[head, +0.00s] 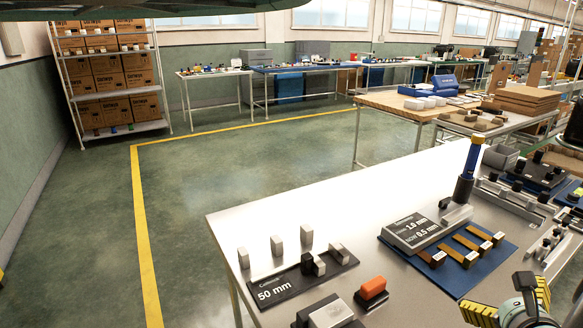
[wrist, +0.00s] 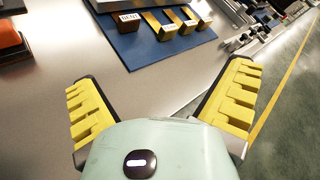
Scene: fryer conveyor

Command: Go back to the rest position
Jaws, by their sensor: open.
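My gripper (head: 512,305) shows at the bottom right of the head view, above the right front part of the light metal table (head: 345,215). In the wrist view my gripper (wrist: 165,105) has its two yellow ridged fingers spread wide apart, with nothing between them. Bare table top lies beyond and between the fingers. The fingers appear clear of every object.
A blue mat (head: 425,278) with brass strips and labelled blocks lies near my gripper. An orange-topped block (head: 372,290) and a black "50 mm" board (head: 290,280) stand left of it. Metal fixtures (head: 510,195) crowd the right. Green floor (head: 230,165) is free at left.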

